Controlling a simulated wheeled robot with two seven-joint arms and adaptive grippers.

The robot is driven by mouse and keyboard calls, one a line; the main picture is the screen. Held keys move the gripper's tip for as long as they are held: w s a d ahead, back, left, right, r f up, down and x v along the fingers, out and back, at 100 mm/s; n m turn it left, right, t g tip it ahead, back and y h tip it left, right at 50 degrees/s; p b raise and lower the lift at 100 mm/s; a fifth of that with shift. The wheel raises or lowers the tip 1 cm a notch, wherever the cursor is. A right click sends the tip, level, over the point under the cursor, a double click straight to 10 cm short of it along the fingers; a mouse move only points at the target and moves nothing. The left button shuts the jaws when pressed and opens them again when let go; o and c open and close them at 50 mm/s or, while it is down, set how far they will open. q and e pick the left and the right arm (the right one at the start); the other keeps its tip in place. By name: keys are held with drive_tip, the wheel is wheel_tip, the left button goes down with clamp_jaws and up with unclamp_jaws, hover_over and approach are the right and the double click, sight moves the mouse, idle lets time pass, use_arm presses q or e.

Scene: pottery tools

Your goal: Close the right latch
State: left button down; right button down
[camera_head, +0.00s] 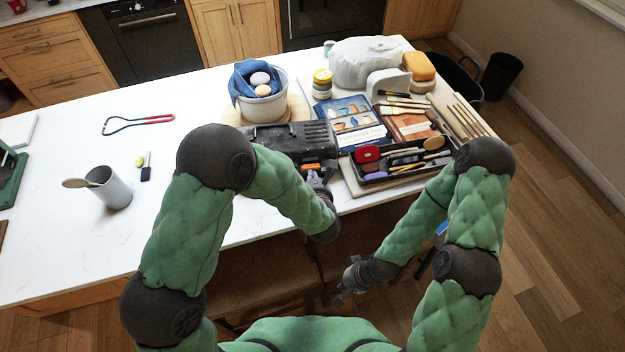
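A black toolbox (292,137) sits near the front edge of the white table, its lid apparently down. A small orange latch (311,166) shows on its front at the right end. The left part of its front is hidden behind my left arm. My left gripper (318,180) is just in front of and below the orange latch; whether it touches the latch is unclear, and its fingers are too small to read. My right gripper (347,287) hangs low in front of the table, away from the toolbox, and appears open and empty.
Right of the toolbox, a black tray (362,184) holds several tools. Books (357,124), a yellow-lidded jar (322,82) and a wrapped clay block (362,60) stand behind. A bucket (262,104) is behind the toolbox. The table's left middle is mostly clear around a cup (112,190).

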use_arm(q)
drive_tip(key=shift+w+a+r+b, duration=0.15)
drive_tip(key=shift+w+r+b, duration=0.35)
drive_tip(key=shift+w, duration=0.35)
drive_tip(key=f+v, duration=0.1)
drive_tip(key=v, duration=0.6)
drive_tip(key=shift+s+p, duration=0.35)
drive_tip(key=shift+p, duration=0.05)
idle(0.3)
